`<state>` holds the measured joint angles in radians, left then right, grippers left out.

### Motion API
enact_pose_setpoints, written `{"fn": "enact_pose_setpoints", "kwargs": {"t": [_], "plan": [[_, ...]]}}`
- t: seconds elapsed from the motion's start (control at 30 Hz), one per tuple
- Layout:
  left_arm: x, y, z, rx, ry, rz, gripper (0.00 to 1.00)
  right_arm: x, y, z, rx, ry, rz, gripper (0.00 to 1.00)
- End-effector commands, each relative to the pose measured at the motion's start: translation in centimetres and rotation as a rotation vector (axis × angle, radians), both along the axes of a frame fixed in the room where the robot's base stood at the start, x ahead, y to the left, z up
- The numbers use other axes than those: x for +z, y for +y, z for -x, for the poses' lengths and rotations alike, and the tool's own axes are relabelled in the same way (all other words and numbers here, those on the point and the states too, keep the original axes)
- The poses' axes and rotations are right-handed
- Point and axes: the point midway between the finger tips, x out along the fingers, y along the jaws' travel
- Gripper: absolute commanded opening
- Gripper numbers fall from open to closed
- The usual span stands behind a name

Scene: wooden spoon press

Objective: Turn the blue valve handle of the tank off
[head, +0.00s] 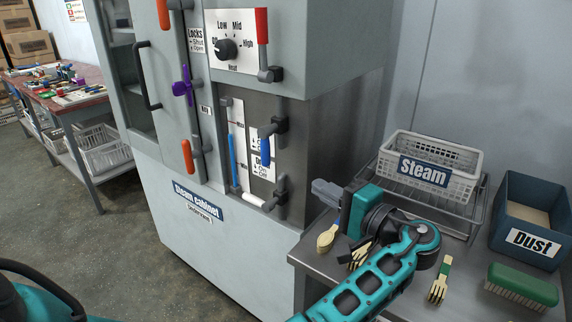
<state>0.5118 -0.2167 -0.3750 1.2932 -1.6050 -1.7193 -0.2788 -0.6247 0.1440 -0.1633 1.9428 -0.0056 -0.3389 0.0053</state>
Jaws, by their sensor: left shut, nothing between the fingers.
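The blue valve handle (266,150) hangs down, nearly vertical, from a grey valve on the dark front panel of the steam cabinet (170,225). It partly covers a white label (256,168) whose small text I cannot fully read. A sight tube with a blue column (232,160) stands just left of it. My left gripper (320,188) is shut and empty. It is to the right of and below the blue handle, apart from it, over the steel side table, with its fingers pointing left. My right gripper is not in view.
Near the handle are a white lever (252,200), a red lever (262,25), a purple knob (182,88) and an orange handle (188,157). The side table (400,312) holds the Steam basket (455,185), Dust bin (540,205), green brush (522,285) and wooden utensils (438,285).

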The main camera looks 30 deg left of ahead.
Motion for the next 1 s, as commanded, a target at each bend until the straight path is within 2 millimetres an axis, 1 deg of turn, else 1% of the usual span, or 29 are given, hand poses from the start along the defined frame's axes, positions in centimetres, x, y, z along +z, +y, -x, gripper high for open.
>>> {"fn": "enact_pose_setpoints", "kwargs": {"t": [0.33, 0.47, 0.57, 0.67, 0.8, 1.0], "plan": [[0.2, -0.1, 0.0, 0.005, -0.003, -0.002, 0.0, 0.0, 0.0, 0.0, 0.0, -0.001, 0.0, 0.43], [0.2, 0.5, -0.1, 0.005, -0.002, -0.004, 0.0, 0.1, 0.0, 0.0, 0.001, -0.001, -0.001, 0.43], [0.3, 1.6, -0.4, 0.006, -0.003, -0.004, 0.0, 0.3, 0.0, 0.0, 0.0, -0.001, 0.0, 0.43], [0.3, 3.5, -0.9, 0.007, -0.004, -0.005, 0.0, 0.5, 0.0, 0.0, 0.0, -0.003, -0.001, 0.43], [0.3, 6.5, -1.7, 0.007, -0.004, -0.005, 0.0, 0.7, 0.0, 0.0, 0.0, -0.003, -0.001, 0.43], [0.3, 10.3, -2.9, 0.007, -0.002, -0.005, 0.0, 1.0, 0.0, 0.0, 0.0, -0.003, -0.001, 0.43]]}}
